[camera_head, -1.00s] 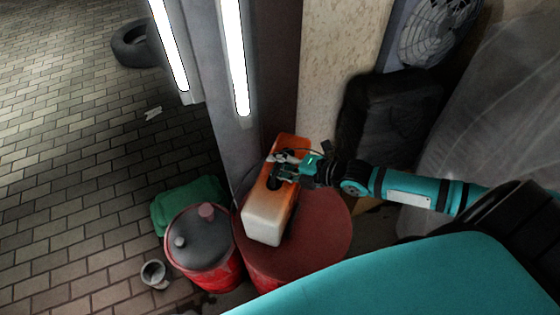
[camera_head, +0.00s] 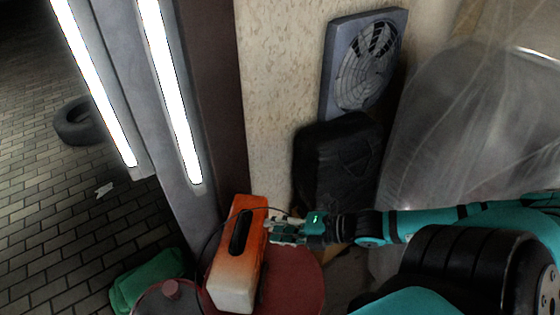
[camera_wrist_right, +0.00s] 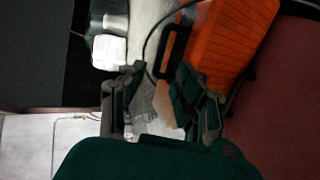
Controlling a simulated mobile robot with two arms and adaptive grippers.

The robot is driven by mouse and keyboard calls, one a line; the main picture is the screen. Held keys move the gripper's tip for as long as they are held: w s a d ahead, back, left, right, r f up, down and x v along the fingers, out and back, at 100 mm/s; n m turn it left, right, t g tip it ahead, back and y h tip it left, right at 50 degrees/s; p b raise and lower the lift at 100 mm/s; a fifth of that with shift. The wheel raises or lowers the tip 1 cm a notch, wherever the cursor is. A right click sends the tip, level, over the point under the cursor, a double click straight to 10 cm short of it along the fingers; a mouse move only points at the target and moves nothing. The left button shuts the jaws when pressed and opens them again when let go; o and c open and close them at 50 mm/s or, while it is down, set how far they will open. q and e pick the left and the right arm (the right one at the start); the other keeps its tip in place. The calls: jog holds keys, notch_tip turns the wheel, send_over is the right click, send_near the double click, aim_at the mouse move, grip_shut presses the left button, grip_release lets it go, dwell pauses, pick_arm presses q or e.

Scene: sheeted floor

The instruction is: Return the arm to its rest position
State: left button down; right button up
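My right arm (camera_head: 400,225) comes in from the right in the head view. My right gripper (camera_head: 284,231) is beside the right edge of an orange and white case with a dark handle slot (camera_head: 240,250). The case stands on a dark red drum (camera_head: 295,285). In the right wrist view my right gripper (camera_wrist_right: 158,105) has its two fingers apart with nothing held between them. The orange case (camera_wrist_right: 235,40) is just beyond the right finger there. I cannot tell whether they touch. My left gripper is not in view.
A grey fan (camera_head: 365,65) and a black bag-like object (camera_head: 338,165) stand against the wall behind the arm. Translucent sheeting (camera_head: 475,110) hangs at the right. Two lit tubes are on the pillar at left. A tire (camera_head: 80,122) lies on the paved floor (camera_head: 40,220).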

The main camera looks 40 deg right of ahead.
jog(key=shift+s+d+r, duration=0.15)
jog(key=shift+s, duration=0.1)
jog(key=s+d+f+m+h, duration=0.1)
jog(key=d+f+m+h, duration=0.5)
jog(key=d+f, duration=0.7)
jog(key=s+d+f+m+g+h, duration=0.15)
jog(key=s+f+m, duration=0.25)
jog(key=f, duration=0.4)
jog(key=s+d+f+m+g+h, duration=0.15)
jog(key=s+f+m, duration=0.3)
jog(key=f, duration=0.45)
jog(key=s+a+f+m+g, duration=0.45)
jog(key=s+a+f, duration=0.35)
jog(key=s+f, duration=0.35)
jog(key=s+a+f+m+g, duration=0.1)
jog(key=s+a+f, duration=0.2)
jog(key=a, duration=0.3)
jog(key=s+a+f+m+g+y, duration=0.1)
jog(key=s+a+f+m, duration=0.1)
jog(key=s+a+f, duration=0.2)
jog(key=shift+s+a, duration=0.65)
jog(key=shift+a, duration=0.55)
